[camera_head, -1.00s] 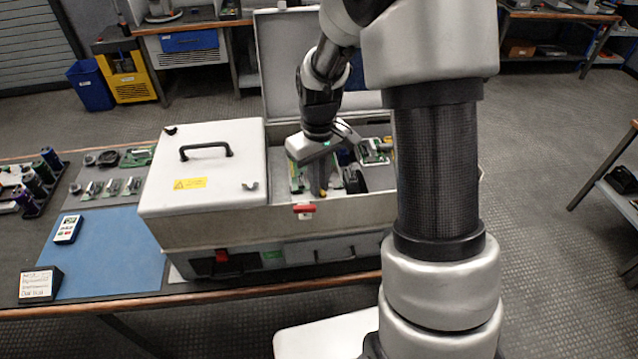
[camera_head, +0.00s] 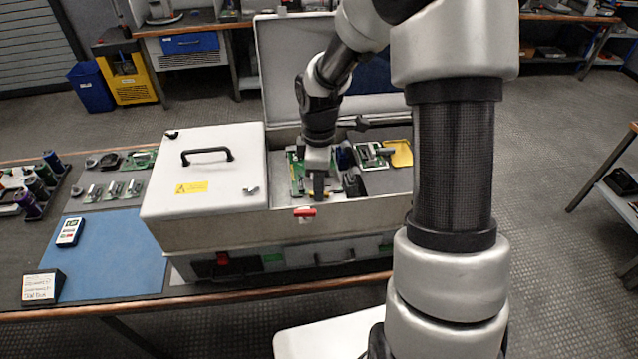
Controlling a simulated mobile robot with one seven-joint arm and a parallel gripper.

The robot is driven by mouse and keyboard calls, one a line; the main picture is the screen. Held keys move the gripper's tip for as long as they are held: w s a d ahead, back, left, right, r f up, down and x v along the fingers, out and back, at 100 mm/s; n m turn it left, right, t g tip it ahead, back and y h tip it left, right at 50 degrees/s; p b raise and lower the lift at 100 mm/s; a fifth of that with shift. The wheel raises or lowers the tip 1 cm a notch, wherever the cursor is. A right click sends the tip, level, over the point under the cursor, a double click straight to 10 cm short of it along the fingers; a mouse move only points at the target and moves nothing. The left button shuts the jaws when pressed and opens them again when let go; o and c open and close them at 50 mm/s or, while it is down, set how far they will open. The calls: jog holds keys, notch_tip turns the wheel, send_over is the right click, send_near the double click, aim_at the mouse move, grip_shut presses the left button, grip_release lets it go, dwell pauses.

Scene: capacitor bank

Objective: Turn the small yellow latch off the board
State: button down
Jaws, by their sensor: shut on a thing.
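My gripper (camera_head: 318,194) points down into the open right-hand bay of the metal case (camera_head: 215,231). It is shut at the front edge of the green circuit board (camera_head: 297,175). In the earlier frame a small yellow spot shows at the fingertips; now the fingers cover that place, and the latch itself cannot be made out clearly. A thin yellow sliver shows just right of the fingers. The fingers appear closed on the small latch.
A dark block (camera_head: 354,185) stands close right of my gripper. A second green board (camera_head: 371,155) and a yellow piece (camera_head: 399,153) lie further right. A red handle (camera_head: 304,212) sits on the case's front wall. The closed white lid (camera_head: 203,170) is left.

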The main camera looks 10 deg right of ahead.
jog(key=shift+n+p, duration=0.3)
jog(key=shift+n, duration=0.7)
jog(key=c, duration=1.8)
grip_release()
notch_tip(320, 180, up, 18)
jog(key=shift+f, duration=0.25)
